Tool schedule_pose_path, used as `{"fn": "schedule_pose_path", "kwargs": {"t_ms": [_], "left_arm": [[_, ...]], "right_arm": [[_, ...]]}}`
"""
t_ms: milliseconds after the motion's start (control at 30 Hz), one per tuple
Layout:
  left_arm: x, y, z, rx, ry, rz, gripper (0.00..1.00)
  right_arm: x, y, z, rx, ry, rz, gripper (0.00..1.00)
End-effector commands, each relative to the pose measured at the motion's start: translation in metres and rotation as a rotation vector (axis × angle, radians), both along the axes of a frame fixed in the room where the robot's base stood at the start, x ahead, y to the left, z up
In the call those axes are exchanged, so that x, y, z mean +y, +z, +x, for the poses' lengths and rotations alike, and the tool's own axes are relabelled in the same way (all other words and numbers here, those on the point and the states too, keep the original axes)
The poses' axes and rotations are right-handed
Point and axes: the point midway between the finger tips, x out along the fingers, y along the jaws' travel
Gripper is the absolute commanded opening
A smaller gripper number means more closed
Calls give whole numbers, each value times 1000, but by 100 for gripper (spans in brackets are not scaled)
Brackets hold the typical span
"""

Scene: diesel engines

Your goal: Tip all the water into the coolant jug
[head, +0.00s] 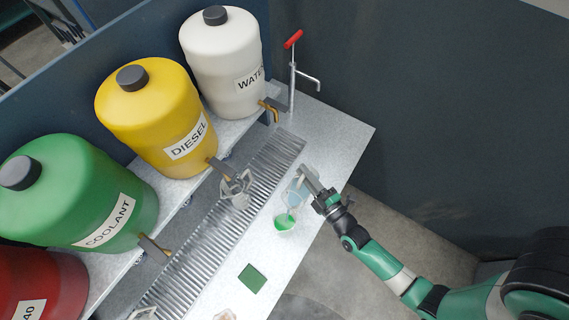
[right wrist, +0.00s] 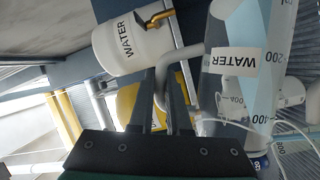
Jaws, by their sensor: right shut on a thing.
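The clear water jug (head: 296,194), labelled WATER, holds pale blue liquid and hangs near the bench's right edge in the head view. My right gripper (head: 309,180) is shut on its handle. The right wrist view shows the water jug (right wrist: 235,95) large and close, with its handle (right wrist: 163,70) between my fingers. The blue liquid lies slanted across its walls, so the jug looks tilted. A jug with green liquid (head: 286,222), which looks like the coolant jug, stands just below the water jug in the head view. I cannot tell whether water is flowing. My left gripper is not in view.
Green COOLANT (head: 80,185), yellow DIESEL (head: 155,110) and white WATER (head: 222,65) drums with taps line the back. A clear jug (head: 238,190) sits on the ribbed grate (head: 205,235). A green square (head: 252,279) lies on the bench. A red-handled tap (head: 292,75) stands behind.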

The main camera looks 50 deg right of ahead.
Motion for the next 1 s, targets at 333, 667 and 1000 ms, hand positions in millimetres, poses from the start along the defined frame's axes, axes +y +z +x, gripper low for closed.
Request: {"fn": "schedule_pose_path", "kwargs": {"t_ms": [333,667,1000], "left_arm": [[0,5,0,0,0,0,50],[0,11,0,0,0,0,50],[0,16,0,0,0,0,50]], "right_arm": [[3,4,0,-7,0,-26,0],[7,7,0,-11,0,-54,0],[13,9,-1,-14,3,-80,0]]}}
